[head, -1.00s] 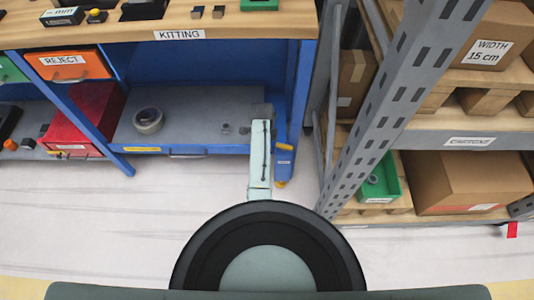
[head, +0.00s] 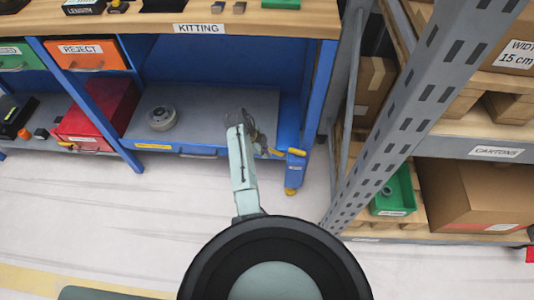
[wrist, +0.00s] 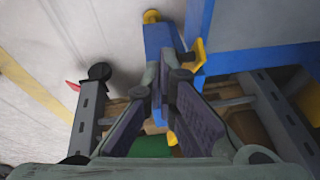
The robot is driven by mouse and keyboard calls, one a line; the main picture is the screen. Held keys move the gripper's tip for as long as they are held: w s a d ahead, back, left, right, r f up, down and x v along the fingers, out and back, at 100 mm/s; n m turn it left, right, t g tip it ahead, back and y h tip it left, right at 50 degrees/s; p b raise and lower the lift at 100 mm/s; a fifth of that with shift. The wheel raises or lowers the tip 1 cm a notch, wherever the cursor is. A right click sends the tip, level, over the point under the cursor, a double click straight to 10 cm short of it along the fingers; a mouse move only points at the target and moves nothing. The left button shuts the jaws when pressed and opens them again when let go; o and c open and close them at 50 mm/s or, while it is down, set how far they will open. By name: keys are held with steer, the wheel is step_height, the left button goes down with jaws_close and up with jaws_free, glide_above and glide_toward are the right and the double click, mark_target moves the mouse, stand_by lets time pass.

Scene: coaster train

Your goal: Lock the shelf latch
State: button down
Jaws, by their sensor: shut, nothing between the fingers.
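The shelf latch shows as a yellow lever (head: 297,152) on the blue post at the right end of the workbench's lower shelf. In the wrist view the yellow lever (wrist: 196,56) stands out from the side of the blue post (wrist: 160,38), just beyond and right of the fingertips. My gripper (head: 262,143) is in front of the lower shelf, left of the lever. In the wrist view my gripper (wrist: 165,78) is shut and empty. I cannot tell whether a fingertip touches the post or lever. The latch's locking part cannot be made out.
The lower shelf (head: 205,105) holds a tape roll (head: 161,118) and a red box (head: 97,115) at the left. A grey rack upright (head: 400,110) stands close on the right, with cartons (head: 475,190) and a green bin (head: 395,190). The floor (head: 110,220) in front is clear.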

steer(key=shift+a+f, duration=0.3)
steer(key=shift+a, duration=0.05)
stand_by(1.4)
